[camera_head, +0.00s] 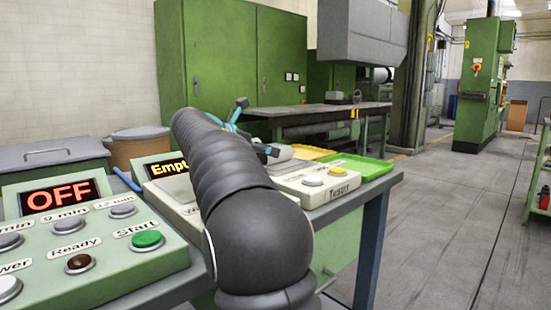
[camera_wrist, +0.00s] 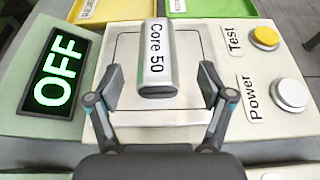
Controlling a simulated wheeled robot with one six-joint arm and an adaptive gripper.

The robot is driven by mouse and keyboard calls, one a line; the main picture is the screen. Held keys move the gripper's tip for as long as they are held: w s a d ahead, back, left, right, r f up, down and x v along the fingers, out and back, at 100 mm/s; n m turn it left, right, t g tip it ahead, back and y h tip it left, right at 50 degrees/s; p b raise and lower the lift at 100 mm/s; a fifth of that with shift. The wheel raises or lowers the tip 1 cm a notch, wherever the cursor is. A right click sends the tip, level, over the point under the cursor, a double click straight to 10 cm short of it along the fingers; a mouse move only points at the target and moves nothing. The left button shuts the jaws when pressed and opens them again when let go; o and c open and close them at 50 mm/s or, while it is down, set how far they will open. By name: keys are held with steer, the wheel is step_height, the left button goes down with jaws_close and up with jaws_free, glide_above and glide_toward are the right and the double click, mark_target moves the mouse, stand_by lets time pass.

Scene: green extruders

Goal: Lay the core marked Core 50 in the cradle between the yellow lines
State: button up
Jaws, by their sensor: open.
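The core marked Core 50 (camera_wrist: 157,75) is a light grey, rounded piece with its name in black. In the wrist view it lies on the square pale plate (camera_wrist: 190,112) of a cream box. My gripper (camera_wrist: 161,87) is open, with one dark finger on each side of the core and a gap on both sides. The height of the fingers over the plate is hard to tell. In the head view my gripper (camera_head: 253,128) shows partly behind my dark arm. I cannot make out a cradle between yellow lines in either view.
The cream box has an OFF display (camera_wrist: 61,70), a yellow Test button (camera_wrist: 265,38) and a silver Power button (camera_wrist: 290,94). A yellow tray (camera_head: 312,153) and a green tray (camera_head: 362,166) lie behind it. Open floor (camera_head: 440,220) is on the right.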

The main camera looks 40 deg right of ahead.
steer(key=shift+b+x, duration=0.55)
steer(key=shift+x, duration=2.3)
steer(key=shift+w+r, duration=0.1)
jaws_close()
